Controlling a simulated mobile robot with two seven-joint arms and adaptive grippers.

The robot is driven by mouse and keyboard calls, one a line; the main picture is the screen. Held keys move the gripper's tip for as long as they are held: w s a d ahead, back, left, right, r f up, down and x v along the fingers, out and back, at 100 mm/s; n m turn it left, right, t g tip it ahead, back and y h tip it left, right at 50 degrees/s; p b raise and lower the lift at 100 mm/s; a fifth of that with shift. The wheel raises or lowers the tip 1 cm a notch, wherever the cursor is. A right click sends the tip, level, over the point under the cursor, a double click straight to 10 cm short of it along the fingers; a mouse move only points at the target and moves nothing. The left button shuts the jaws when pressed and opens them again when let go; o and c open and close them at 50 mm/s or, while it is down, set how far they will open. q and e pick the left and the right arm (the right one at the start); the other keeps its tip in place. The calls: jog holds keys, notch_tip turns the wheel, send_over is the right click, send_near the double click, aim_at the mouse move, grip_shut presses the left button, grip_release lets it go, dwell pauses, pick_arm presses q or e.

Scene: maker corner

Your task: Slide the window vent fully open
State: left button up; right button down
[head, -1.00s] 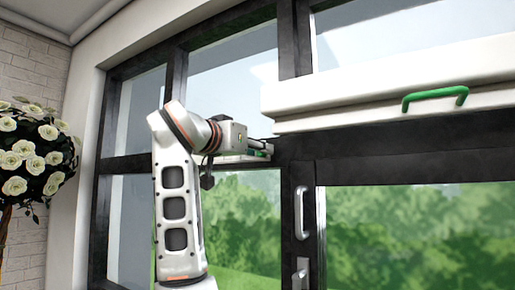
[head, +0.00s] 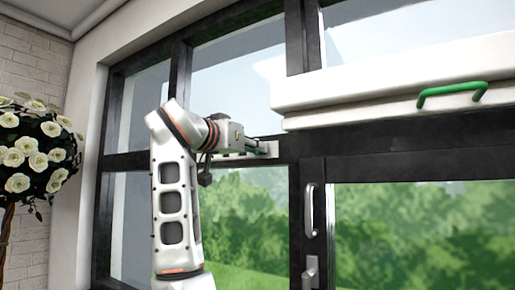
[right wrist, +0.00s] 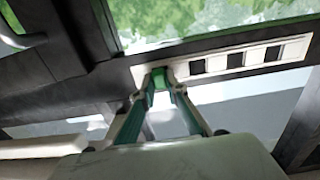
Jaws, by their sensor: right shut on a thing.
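The window vent (right wrist: 290,50) is a white strip with several dark square slots, set on the dark window frame. In the head view its right end (head: 272,149) shows beside my gripper. My right gripper (right wrist: 160,80) is shut on the vent's small green tab (right wrist: 160,74), at the left end of the strip in the wrist view. The right gripper also shows in the head view (head: 258,147), partly hidden by its own wrist. My left gripper is in neither view.
A long white box (head: 390,92) with a green handle (head: 452,92) juts out to the right, above the vent's level. A dark post with a door handle (head: 310,208) stands right of the vent. A white-flowered plant (head: 30,150) is at far left.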

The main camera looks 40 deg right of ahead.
jog(key=shift+r+t, duration=0.1)
jog(key=shift+t, duration=0.2)
jog(key=c, duration=2.1)
grip_release()
jog(key=shift+w, duration=0.1)
jog(key=shift+c, duration=0.2)
jog(key=shift+o, duration=0.8)
jog(key=shift+w+a, duration=0.15)
jog(key=shift+w, duration=0.1)
jog(key=v, duration=1.2)
jog(key=shift+s, duration=0.15)
